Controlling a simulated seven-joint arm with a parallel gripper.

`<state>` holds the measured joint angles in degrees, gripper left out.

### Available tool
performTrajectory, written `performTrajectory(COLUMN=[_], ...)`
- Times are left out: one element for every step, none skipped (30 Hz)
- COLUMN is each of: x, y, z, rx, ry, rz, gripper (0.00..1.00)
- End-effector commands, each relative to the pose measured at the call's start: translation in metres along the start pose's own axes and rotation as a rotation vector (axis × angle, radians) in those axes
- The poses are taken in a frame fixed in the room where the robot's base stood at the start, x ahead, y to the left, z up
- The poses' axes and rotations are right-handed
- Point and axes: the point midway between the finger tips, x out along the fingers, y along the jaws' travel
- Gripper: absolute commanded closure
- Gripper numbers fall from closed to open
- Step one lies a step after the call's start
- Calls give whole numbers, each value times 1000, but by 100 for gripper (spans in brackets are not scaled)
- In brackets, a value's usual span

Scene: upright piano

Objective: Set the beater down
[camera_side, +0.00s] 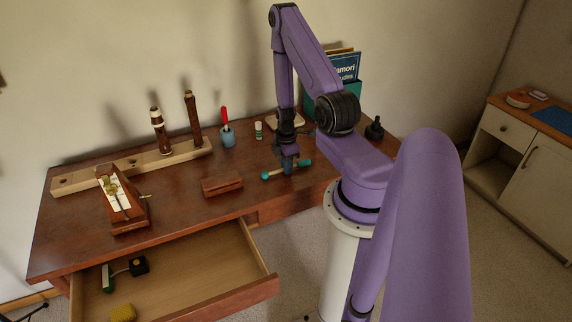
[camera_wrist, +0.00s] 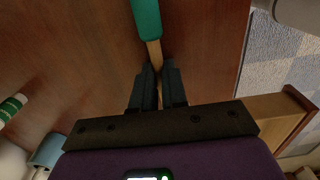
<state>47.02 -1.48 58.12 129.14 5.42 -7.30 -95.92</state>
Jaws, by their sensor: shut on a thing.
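The beater is a thin wooden stick with a teal head (camera_side: 305,162) at each end. It lies crosswise near the front edge of the brown table (camera_side: 180,210), right of centre in the side view. My gripper (camera_side: 288,168) points down and is shut on the stick between the two heads. In the wrist view one teal head (camera_wrist: 147,18) and a bit of pale stick show ahead of my fingers (camera_wrist: 159,82); the rest is hidden. The beater is at or just above the tabletop; I cannot tell if it touches.
A brown wooden block (camera_side: 222,186) lies left of the beater. A blue cup (camera_side: 227,138) with a red-handled tool and a small white-green bottle (camera_side: 258,131) stand behind. A metronome (camera_side: 122,205) and wooden rack (camera_side: 150,160) stand left. The drawer (camera_side: 225,255) is open.

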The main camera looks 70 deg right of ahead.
Motion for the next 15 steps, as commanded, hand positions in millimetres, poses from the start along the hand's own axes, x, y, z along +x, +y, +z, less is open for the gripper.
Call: performTrajectory(x=[1, 2, 3, 3, 2, 2, 2, 2, 2, 2, 2, 2, 2, 2, 1], y=[0, 0, 0, 0, 0, 0, 0, 0, 0, 0, 0, 0, 0, 0, 0], z=[0, 0, 0, 0, 0, 0, 0, 0, 0, 0, 0, 0, 0, 0, 0], rx=[0, 0, 0, 0, 0, 0, 0, 0, 0, 0, 0, 0, 0, 0, 0], ry=[0, 0, 0, 0, 0, 0, 0, 0, 0, 0, 0, 0, 0, 0, 0], rz=[0, -1, -1, 0, 0, 0, 0, 0, 0, 0, 0, 0, 0, 0, 0], gripper=[100, 100, 84, 74, 65, 62, 62, 62, 62, 62, 62, 62, 62, 62, 62])
